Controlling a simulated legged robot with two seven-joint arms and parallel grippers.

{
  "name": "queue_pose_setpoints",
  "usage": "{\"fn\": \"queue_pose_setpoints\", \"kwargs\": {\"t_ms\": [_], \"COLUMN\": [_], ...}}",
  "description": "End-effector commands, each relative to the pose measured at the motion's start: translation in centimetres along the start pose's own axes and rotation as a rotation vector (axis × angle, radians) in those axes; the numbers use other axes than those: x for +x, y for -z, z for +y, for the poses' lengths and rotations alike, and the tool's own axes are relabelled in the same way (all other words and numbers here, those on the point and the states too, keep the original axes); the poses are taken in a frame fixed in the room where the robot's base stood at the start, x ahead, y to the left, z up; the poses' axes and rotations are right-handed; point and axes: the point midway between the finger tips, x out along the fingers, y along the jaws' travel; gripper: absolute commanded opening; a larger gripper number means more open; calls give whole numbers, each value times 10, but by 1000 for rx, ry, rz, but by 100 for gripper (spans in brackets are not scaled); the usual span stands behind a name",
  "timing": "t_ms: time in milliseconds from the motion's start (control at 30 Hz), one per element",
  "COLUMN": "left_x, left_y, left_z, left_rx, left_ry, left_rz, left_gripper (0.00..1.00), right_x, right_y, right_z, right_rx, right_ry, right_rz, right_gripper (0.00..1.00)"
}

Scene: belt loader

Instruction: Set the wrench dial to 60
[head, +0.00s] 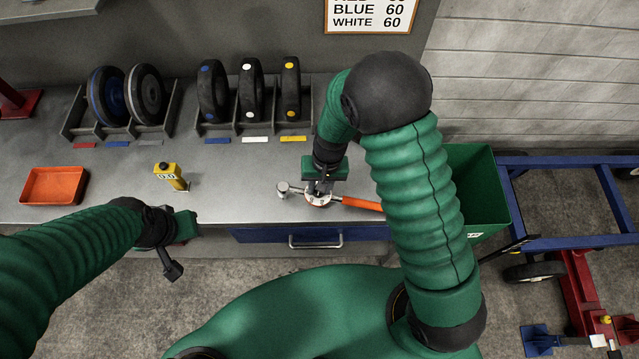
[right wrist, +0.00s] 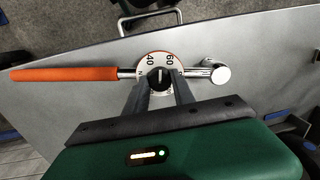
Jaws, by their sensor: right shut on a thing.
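The wrench (head: 358,203) lies on the grey workbench with its orange handle to the right in the head view; it also shows in the right wrist view (right wrist: 65,74). Its round white dial (right wrist: 148,62) has an orange rim and a black centre knob (right wrist: 159,77). A number that looks like 40 and a 60 show on the dial; the knob's pale mark points up between them. My right gripper (right wrist: 160,92) is shut on the knob from above. My left gripper (head: 173,266) hangs before the bench's front edge, its jaw opening unclear.
A wall sign (head: 370,14) reads BLUE 60 and WHITE 60. Wheels stand in racks (head: 245,130) at the back. A yellow gauge (head: 168,177) and an orange tray (head: 54,186) sit left on the bench. A green bin (head: 470,180) and blue cart (head: 570,165) stand right.

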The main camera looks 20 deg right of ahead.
Motion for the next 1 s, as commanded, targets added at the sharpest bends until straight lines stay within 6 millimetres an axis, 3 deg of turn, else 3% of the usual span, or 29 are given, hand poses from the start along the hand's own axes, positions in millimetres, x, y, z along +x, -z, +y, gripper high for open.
{"fn": "queue_pose_setpoints", "kwargs": {"t_ms": [500,1000], "left_x": [-24,-28], "left_y": [6,7], "left_z": [0,0], "left_rx": [0,0], "left_ry": [0,0], "left_rz": [0,0], "left_gripper": [36,36], "right_x": [-2,-1], "right_y": [0,0], "right_z": [-1,-1], "right_rx": [374,482], "right_ry": [-3,-3], "right_rz": [0,1], "right_gripper": [0,0]}}
